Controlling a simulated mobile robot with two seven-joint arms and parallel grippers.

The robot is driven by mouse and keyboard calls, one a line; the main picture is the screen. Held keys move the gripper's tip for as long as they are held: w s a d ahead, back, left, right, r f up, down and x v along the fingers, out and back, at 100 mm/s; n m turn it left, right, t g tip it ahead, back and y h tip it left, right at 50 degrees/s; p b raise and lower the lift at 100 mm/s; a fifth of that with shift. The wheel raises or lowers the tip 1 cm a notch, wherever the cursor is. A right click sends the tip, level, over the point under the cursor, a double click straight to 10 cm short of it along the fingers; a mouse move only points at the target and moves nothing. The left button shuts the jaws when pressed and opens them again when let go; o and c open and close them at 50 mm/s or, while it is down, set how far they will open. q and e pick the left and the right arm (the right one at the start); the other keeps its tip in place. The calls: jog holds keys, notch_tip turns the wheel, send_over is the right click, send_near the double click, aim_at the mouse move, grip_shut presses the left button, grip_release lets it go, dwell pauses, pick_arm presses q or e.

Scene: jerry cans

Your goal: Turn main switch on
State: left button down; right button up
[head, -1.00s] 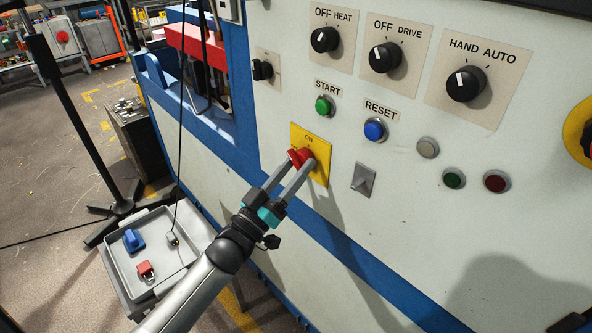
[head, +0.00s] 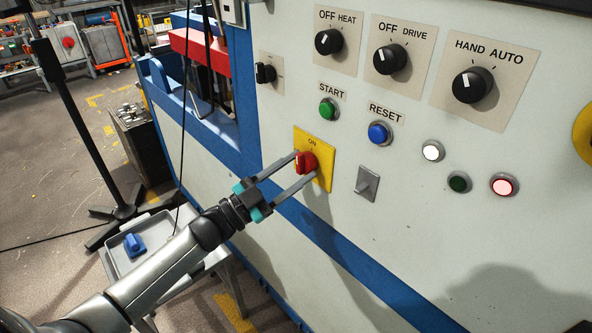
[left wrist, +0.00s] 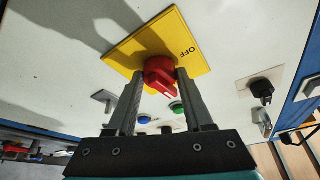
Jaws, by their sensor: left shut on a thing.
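The main switch is a red rotary knob (head: 306,162) on a yellow plate (head: 327,156) on the pale front of the cabinet. The plate reads ON above the knob in the head view. The knob's grip stands roughly upright there. My left gripper (head: 304,167) is shut on the knob, one finger on each side. In the left wrist view the red knob (left wrist: 160,73) sits between the fingers, and OFF shows upside down on the yellow plate (left wrist: 186,38). The fingers hide part of the plate. My right gripper is not in view.
A green START button (head: 328,109), a blue RESET button (head: 379,133) and a metal latch (head: 367,183) are close by. A white lamp (head: 433,151) and a red lamp (head: 504,186) are lit. A tray (head: 119,262) with a blue item stands below my arm.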

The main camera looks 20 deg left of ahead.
pick_arm(q)
jog(key=shift+m+g, duration=0.4)
jog(key=shift+m, duration=0.4)
jog(key=shift+c, duration=1.4)
grip_release()
jog(key=shift+a, duration=0.1)
jog(key=v, duration=1.5)
jog(key=shift+f, duration=0.2)
